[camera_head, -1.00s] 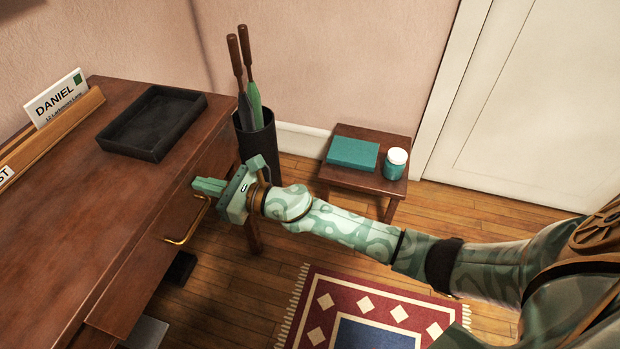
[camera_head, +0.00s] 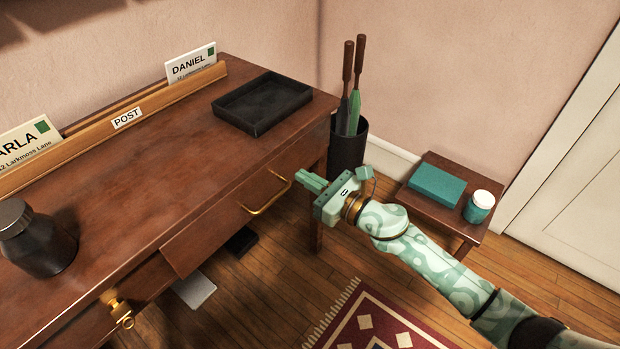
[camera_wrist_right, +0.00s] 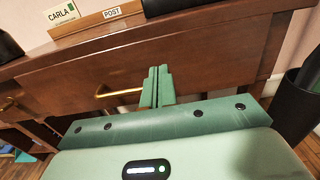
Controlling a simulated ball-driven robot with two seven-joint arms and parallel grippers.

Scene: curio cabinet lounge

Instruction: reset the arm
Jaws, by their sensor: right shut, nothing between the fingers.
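My right gripper (camera_head: 312,182) is pale green, at the end of my patterned green arm coming in from the right. Its fingers are shut and empty, in front of the right part of the wooden desk (camera_head: 200,150). In the right wrist view the shut fingers (camera_wrist_right: 157,86) point at the desk front. There they overlap the right end of a brass handle (camera_wrist_right: 120,92) in the picture; I cannot tell whether they touch it. In the head view the handle (camera_head: 268,203) lies left of the fingertips, apart from them. My left gripper is not in view.
A black tray (camera_head: 232,118), a post rack (camera_head: 95,140) with name cards and a dark bottle (camera_head: 38,245) stand on the desk. A black umbrella bin (camera_head: 347,150) and a small table (camera_head: 440,212) with a teal box (camera_head: 436,185) and jar (camera_head: 480,206) stand behind my arm.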

